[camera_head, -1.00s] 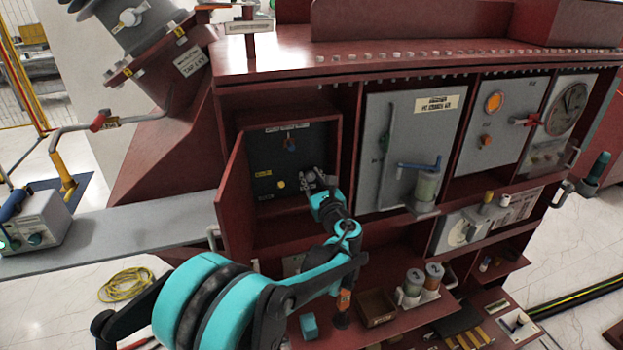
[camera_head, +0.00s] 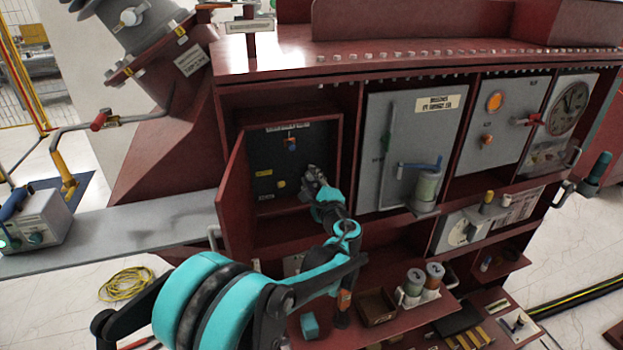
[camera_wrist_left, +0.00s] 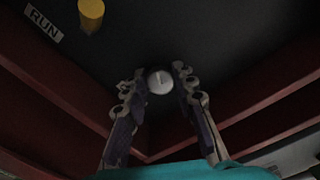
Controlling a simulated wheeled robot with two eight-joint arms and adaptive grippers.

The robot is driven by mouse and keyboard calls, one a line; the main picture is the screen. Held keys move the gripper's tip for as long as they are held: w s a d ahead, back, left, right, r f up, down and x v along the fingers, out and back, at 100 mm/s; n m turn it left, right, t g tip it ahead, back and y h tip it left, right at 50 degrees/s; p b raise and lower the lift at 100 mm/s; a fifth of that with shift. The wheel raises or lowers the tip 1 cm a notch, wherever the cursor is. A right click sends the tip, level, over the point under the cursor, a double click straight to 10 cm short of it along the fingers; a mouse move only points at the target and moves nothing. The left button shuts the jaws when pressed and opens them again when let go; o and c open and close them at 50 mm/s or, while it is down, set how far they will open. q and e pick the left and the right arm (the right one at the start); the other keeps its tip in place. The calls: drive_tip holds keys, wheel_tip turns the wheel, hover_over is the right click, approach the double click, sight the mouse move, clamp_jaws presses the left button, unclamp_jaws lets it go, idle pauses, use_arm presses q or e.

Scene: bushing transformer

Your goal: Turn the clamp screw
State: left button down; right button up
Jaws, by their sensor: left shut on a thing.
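The clamp screw (camera_wrist_left: 161,82) shows in the left wrist view as a small pale round head with a slot mark, against a dark panel. My left gripper (camera_wrist_left: 158,76) has one finger on each side of the screw head and is shut on it. In the head view my left gripper (camera_head: 312,175) reaches into the open red cabinet box, at the lower right of its dark panel (camera_head: 265,160). There the gripper hides the screw. My right gripper is in neither view.
A yellow knob (camera_wrist_left: 91,14) beside a RUN label (camera_wrist_left: 43,22) sits near the gripper. The open red door (camera_head: 233,200) stands left of my arm. A grey door (camera_head: 415,140) with a blue handle is to the right.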

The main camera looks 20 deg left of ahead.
use_arm(q)
drive_tip(key=n, duration=0.6)
drive_tip(key=shift+f+n, duration=0.15)
drive_tip(key=shift+n, duration=0.15)
drive_tip(key=n, duration=0.5)
drive_tip(key=shift+f, duration=0.1)
drive_tip(key=shift+n, duration=0.4)
drive_tip(key=c, duration=1.2)
unclamp_jaws()
drive_tip(key=shift+s+d, duration=0.1)
drive_tip(key=shift+s, duration=0.05)
drive_tip(key=v, duration=1.1)
drive_tip(key=shift+s+d, duration=0.25)
drive_tip(key=shift+s, duration=0.05)
